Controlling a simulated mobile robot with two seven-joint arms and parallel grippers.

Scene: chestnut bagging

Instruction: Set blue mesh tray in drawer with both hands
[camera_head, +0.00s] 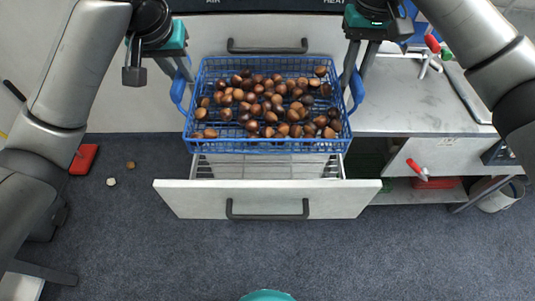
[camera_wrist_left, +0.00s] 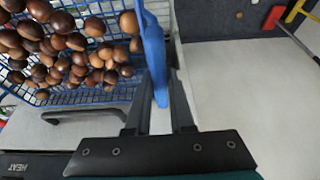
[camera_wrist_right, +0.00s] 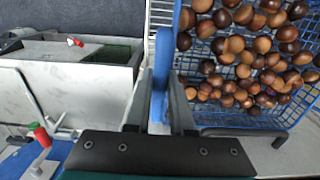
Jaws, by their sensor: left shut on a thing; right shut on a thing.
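The blue mesh tray (camera_head: 270,147) holds many brown chestnuts and is level above the open drawer (camera_head: 268,200) in the head view. It covers the back part of the drawer; the drawer's wire rack shows below its front edge. I cannot tell whether the tray touches the drawer. My left gripper (camera_head: 184,80) is shut on the tray's left handle, and the handle sits between its fingers in the left wrist view (camera_wrist_left: 156,85). My right gripper (camera_head: 355,78) is shut on the tray's right handle, which also shows in the right wrist view (camera_wrist_right: 160,85).
A closed drawer front with a dark handle (camera_head: 267,46) stands behind the tray. A grey counter (camera_head: 400,100) with a red-handled tool is at the right. A red object (camera_head: 84,159) and two small pieces lie on the floor at left. The floor in front of the drawer is clear.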

